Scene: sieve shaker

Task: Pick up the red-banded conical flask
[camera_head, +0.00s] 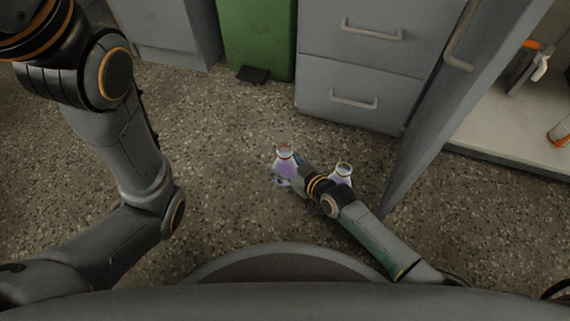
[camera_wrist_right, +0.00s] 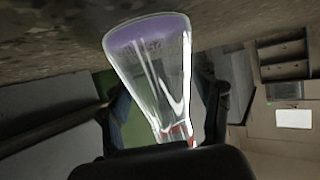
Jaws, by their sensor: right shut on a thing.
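The red-banded conical flask (camera_head: 285,158) is clear glass with purple liquid and a red band at its neck, in the middle of the head view. My right gripper (camera_head: 287,180) is shut on it. In the right wrist view the flask (camera_wrist_right: 150,75) appears upside down between the dark fingers of my right gripper (camera_wrist_right: 165,110), its red-marked neck near the palm. I cannot tell whether its base touches the floor. A second flask with purple liquid (camera_head: 342,173) is partly hidden by my right wrist. My left arm shows, but its gripper is out of view.
A grey drawer cabinet (camera_head: 360,65) and a green bin (camera_head: 257,40) with a dark pedal stand behind. An open grey door panel (camera_head: 425,110) rises to the right. A pale shelf (camera_head: 510,130) holds orange-marked items. Speckled floor (camera_head: 215,150) is clear on the left.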

